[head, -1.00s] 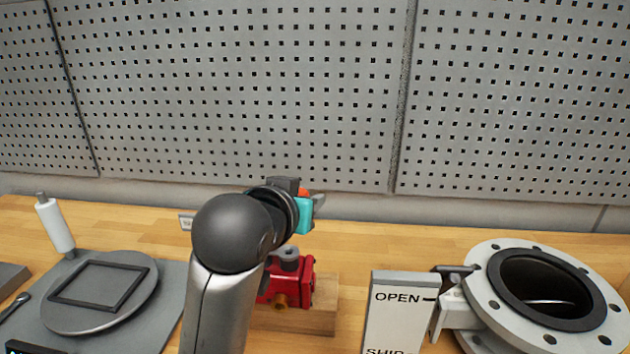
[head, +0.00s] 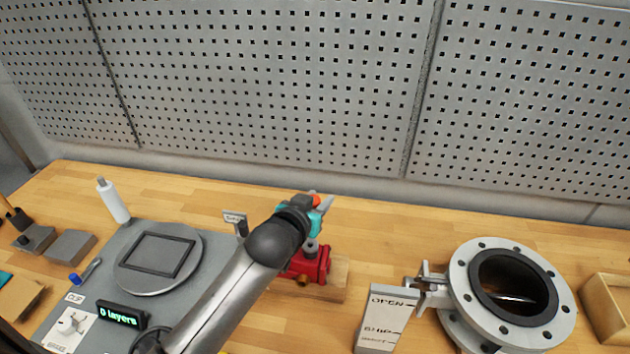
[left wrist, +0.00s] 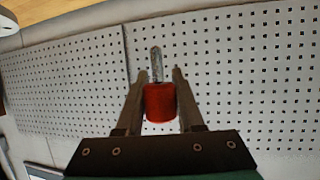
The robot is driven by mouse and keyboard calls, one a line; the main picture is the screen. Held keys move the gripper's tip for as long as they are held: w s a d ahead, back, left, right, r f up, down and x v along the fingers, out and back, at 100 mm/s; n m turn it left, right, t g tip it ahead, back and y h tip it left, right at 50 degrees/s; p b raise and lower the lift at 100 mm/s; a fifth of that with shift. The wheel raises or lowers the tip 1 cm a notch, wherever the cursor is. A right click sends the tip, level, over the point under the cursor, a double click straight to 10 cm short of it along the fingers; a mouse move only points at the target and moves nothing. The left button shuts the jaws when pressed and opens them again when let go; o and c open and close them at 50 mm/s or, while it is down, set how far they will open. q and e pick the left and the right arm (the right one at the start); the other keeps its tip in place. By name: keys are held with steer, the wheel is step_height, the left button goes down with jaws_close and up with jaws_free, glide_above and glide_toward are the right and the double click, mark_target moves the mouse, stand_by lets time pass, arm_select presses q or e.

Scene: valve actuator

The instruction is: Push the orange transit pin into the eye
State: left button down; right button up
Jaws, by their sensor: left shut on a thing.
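The orange transit pin (head: 316,200) is in my left gripper (head: 322,206), above and behind the red actuator (head: 313,264). In the left wrist view the pin's orange-red head (left wrist: 160,102) sits between the two fingers of my left gripper (left wrist: 158,84). Its thin grey shaft points away past the fingertips, with the pegboard behind it. The gripper is shut on the head. The actuator rests on a wooden block (head: 335,278), partly hidden by my left arm. I cannot make out the eye. My right gripper is not in view.
A flanged valve body (head: 461,290) with a bracket (head: 425,284) stands at right, beside a white OPEN/SHIP sign (head: 384,322). A grey mat (head: 128,240) with a round plate and a white bottle (head: 113,201) are at left. The pegboard (head: 270,90) closes off the back.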

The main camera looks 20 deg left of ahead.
arm_select(q)
steer(key=shift+s+a+f+p, duration=0.1)
steer(key=shift+s+a+p, duration=0.15)
steer(key=shift+p, duration=0.15)
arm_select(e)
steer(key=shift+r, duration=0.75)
arm_select(q)
steer(key=shift+f, duration=0.1)
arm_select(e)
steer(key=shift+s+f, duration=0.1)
arm_select(q)
steer(key=shift+f+b, duration=1.95)
steer(key=shift+f, duration=0.9)
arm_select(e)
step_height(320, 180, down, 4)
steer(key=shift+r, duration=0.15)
arm_select(q)
steer(key=shift+p, duration=0.9)
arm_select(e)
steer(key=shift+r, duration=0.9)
arm_select(q)
steer(key=shift+f+b, duration=1.45)
steer(key=shift+f, duration=0.7)
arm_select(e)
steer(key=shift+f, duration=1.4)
arm_select(q)
steer(key=shift+c, duration=2.2)
jaws_free()
